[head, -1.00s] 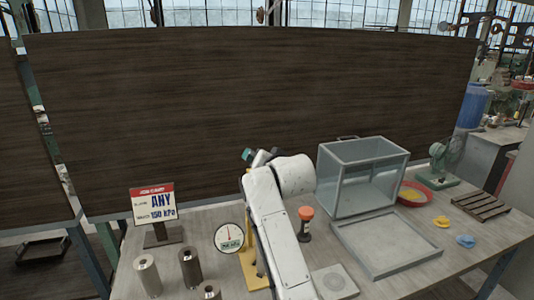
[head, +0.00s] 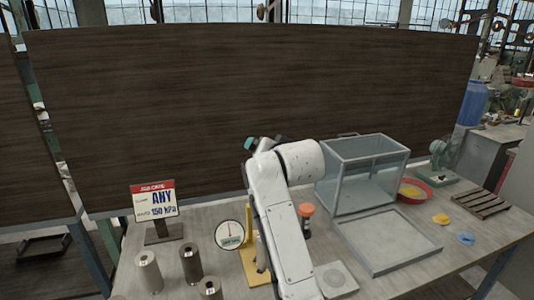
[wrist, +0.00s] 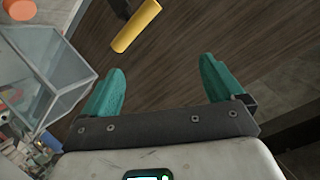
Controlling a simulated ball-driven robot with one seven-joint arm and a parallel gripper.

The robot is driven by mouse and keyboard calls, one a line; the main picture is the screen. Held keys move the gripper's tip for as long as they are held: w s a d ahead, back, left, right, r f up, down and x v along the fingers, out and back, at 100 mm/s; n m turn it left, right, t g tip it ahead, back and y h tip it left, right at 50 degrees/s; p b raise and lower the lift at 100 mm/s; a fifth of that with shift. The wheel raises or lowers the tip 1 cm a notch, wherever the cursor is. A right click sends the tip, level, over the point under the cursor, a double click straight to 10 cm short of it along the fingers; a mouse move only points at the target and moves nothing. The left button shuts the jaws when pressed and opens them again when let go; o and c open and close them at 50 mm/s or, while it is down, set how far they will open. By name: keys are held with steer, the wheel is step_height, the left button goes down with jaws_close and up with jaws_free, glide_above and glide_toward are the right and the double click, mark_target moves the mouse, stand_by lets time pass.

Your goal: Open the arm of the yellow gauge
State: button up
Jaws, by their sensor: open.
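The yellow gauge (head: 252,262) stands on the table in the head view, left of my arm. It has a yellow base and upright and a round white dial (head: 230,235) with a red needle. My arm hides part of its right side. In the head view my gripper (head: 250,144) is raised above the gauge, mostly hidden by the arm.
An orange-topped tool (head: 306,211) stands just right of my arm. A glass case (head: 362,175) and a shallow grey tray (head: 388,240) are further right. Several metal cylinders (head: 190,264) and a sign (head: 154,200) stand left of the gauge.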

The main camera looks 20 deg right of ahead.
steer(key=shift+s, duration=0.1)
steer(key=b+v, duration=0.3)
steer(key=v, duration=0.7)
steer(key=shift+s, duration=0.3)
steer(key=s+d+f+n+g, duration=0.1)
steer(key=s+d+f+g, duration=0.1)
steer(key=s+f, duration=0.5)
steer(key=s+d+f+n+g+b, duration=0.1)
steer(key=s+d+f+g, duration=0.15)
steer(key=f, duration=0.95)
steer(key=s+d+f+n+g, duration=0.1)
steer(key=s+f+g, duration=0.1)
steer(key=s+f, duration=0.5)
steer(key=s+d+f+n+g, duration=0.1)
steer(key=s+f+g, duration=0.2)
steer(key=s+f, duration=0.6)
steer(key=s+d+f+n+g+b, duration=0.1)
steer(key=s+f+n+g, duration=0.1)
steer(key=s+f, duration=0.8)
steer(key=s+g, duration=0.1)
steer(key=s, duration=0.7)
steer(key=shift+d+f, duration=0.2)
steer(key=shift+f, duration=0.1)
